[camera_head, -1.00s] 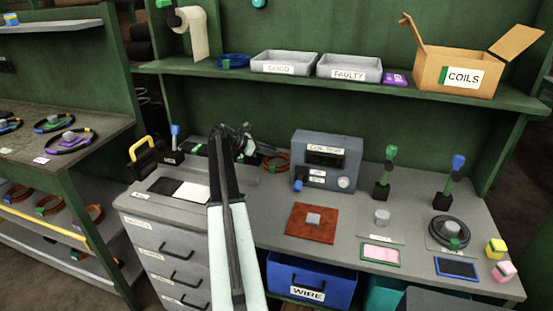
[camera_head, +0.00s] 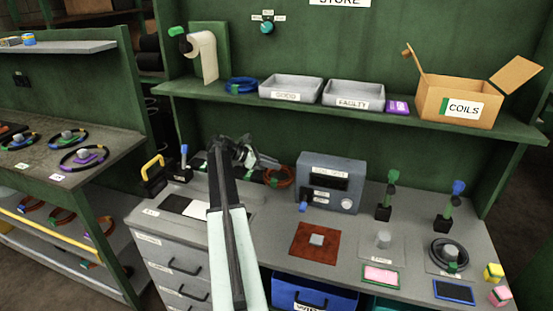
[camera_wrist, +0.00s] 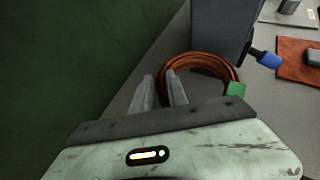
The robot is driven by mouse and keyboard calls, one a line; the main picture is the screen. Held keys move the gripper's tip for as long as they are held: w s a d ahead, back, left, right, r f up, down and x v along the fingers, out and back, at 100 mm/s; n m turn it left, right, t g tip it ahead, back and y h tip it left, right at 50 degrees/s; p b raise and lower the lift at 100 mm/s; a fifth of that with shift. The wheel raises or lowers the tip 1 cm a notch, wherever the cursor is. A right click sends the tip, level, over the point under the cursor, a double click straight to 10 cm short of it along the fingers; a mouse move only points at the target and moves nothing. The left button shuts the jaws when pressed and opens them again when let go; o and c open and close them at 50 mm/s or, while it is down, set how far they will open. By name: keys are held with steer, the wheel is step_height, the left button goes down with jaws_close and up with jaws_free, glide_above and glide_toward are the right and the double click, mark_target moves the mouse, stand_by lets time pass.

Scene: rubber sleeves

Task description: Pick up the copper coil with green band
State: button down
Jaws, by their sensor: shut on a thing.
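The copper coil with green band (camera_head: 283,178) is at the back of the bench, left of the grey tester. In the wrist view the coil (camera_wrist: 205,57) shows as a brown-orange ring, with its green band (camera_wrist: 236,89) at the right. My gripper (camera_wrist: 161,88) is shut on the left side of the ring, one finger on each side of it. In the head view my gripper (camera_head: 250,160) reaches the coil from the left. The coil's near part is hidden behind the gripper. I cannot tell whether it is clear of the bench.
The grey tester (camera_head: 331,183) stands close to the coil's right. A green back wall (camera_wrist: 80,60) is close on the left in the wrist view. A shelf (camera_head: 400,118) with trays overhangs the bench. A rust-red mat (camera_head: 304,252) lies in front.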

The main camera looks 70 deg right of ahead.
steer(key=a, duration=1.4)
steer(key=shift+s+a, duration=0.2)
steer(key=shift+s, duration=0.2)
